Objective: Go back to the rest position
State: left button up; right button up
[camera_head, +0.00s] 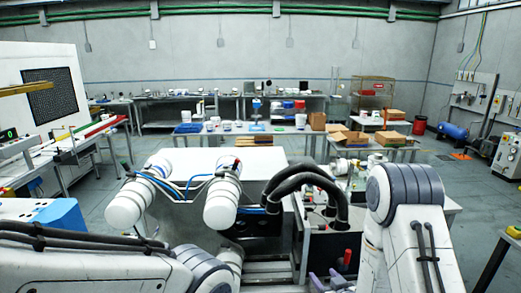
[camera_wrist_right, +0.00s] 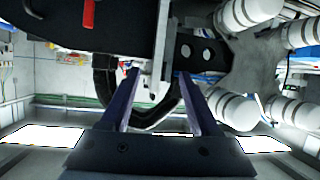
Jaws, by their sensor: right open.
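My right gripper (camera_head: 328,281) shows at the bottom edge of the head view, where only its purple fingers are visible. In the right wrist view its two fingers (camera_wrist_right: 159,80) stand apart with nothing held between them. A dark machine panel (camera_head: 325,245) with thick black hoses (camera_head: 305,180) stands just beyond the right gripper. A red handle (camera_head: 347,257) on it also shows in the right wrist view (camera_wrist_right: 89,13). My left arm crosses the lower left of the head view; its gripper is not seen.
Benches with boxes (camera_head: 360,138) stand farther back. A blue tank (camera_head: 452,131) is at the right. Open floor (camera_head: 480,205) shows at the right.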

jog(key=s+a+f+n+g+b, duration=0.25)
jog(key=s+a+g+b, duration=0.45)
jog(key=a, duration=0.4)
jog(key=s+a+r+n+g+b, duration=0.1)
jog(key=s+g+b, duration=0.1)
jog(key=s, duration=0.9)
jog(key=s+a+r+n+g+b, duration=0.1)
jog(key=s+r+n+g+b, duration=0.1)
jog(key=s, duration=1)
jog(key=shift+s+a+g+h+b, duration=0.25)
jog(key=shift+g+h+b, duration=0.25)
jog(key=shift+g, duration=0.5)
